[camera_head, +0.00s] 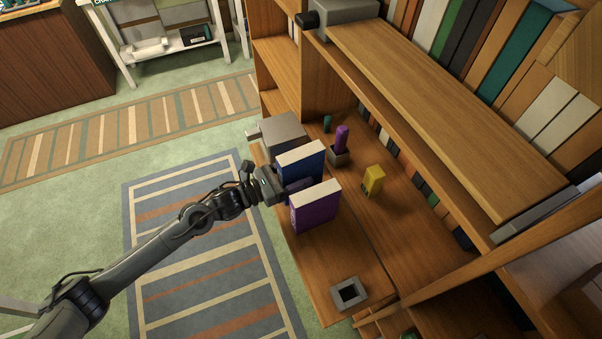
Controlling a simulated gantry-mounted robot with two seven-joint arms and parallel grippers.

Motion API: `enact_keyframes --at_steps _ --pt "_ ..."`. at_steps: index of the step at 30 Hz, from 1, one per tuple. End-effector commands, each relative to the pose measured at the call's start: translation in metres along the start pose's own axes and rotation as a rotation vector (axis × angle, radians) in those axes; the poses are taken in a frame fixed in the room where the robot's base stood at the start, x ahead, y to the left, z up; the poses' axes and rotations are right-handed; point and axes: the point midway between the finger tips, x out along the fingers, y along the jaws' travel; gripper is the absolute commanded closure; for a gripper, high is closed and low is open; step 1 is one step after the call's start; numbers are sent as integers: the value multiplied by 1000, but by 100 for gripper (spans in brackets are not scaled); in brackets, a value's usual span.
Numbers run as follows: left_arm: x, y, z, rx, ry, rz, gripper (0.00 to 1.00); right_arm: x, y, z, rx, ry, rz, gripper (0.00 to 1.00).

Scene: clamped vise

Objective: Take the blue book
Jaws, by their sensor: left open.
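The blue book (304,167) stands upright on the wooden desk surface, its pale page edge facing up. A purple book (316,211) stands just in front of it, with a narrow gap between them. My left gripper (284,189) is open at the left ends of the books, by the blue book's near lower side. A dark part of it reaches toward the gap between the two books. Its fingertips are partly hidden, and I cannot tell whether they touch the blue book. My right gripper is out of view.
A grey vise-like block (283,133) stands just behind the blue book. A purple cylinder (342,137) in a small holder and a yellow object (373,180) stand to the right. A grey square frame (349,294) lies at the front. A wooden shelf (440,110) overhangs the right side.

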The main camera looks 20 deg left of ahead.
Motion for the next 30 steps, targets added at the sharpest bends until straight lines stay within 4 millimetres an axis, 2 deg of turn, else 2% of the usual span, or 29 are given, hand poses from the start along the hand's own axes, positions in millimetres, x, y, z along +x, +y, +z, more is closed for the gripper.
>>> enact_keyframes --at_steps 4,5,15,18,30 --pt "0 0 0 0 0 0 32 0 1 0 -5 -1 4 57" --pt "0 0 0 0 0 0 35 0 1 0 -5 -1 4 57" --pt "0 0 0 0 0 0 87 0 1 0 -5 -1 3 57" --pt "0 0 0 0 0 0 100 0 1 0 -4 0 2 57" --pt "0 1 8 4 -6 0 100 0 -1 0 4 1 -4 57"
